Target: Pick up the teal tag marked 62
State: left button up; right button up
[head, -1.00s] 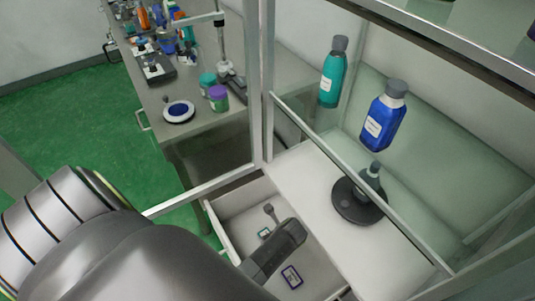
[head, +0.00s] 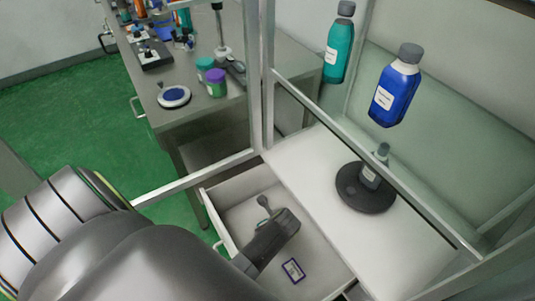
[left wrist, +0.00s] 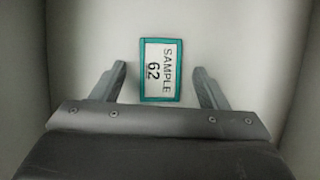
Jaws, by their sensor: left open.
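The teal-bordered tag (left wrist: 160,88) lies flat on the pale drawer floor in the left wrist view, with "SAMPLE 62" printed on white. My left gripper (left wrist: 160,70) is open, one finger on each side of the tag with gaps between. I cannot tell how high the fingertips are above the drawer floor. My right gripper is not in view.
A purple-bordered tag (head: 292,271) lies nearer in the drawer. A shelf beside it holds a small bottle on a black round base (head: 364,192). A teal bottle (head: 338,50) and a blue bottle (head: 394,92) are behind a frame rail.

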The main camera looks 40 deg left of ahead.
pick_arm(q)
jog(key=c, duration=1.1)
jog(key=shift+r, duration=0.15)
